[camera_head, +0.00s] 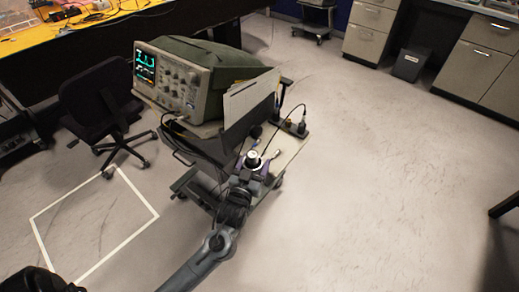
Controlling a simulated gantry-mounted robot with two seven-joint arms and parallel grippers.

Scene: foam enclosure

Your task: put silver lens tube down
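The silver lens tube (253,156) is a small, short cylinder with a pale top and a dark centre. It stands about upright at the fingers of my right gripper (251,168), whose arm reaches up from the bottom edge. The gripper looks shut on the tube, though its fingers are small and partly hidden. Both are over the near part of a cart's pale top (285,151). I cannot tell whether the tube touches that surface. A dark part of mine shows at the bottom left corner; no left gripper fingers show.
An oscilloscope (172,84) and a dark box of papers (249,112) crowd the cart's left and back. A small black device with a cable (296,127) stands at its right edge. An office chair (103,108) is left. The floor to the right is clear.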

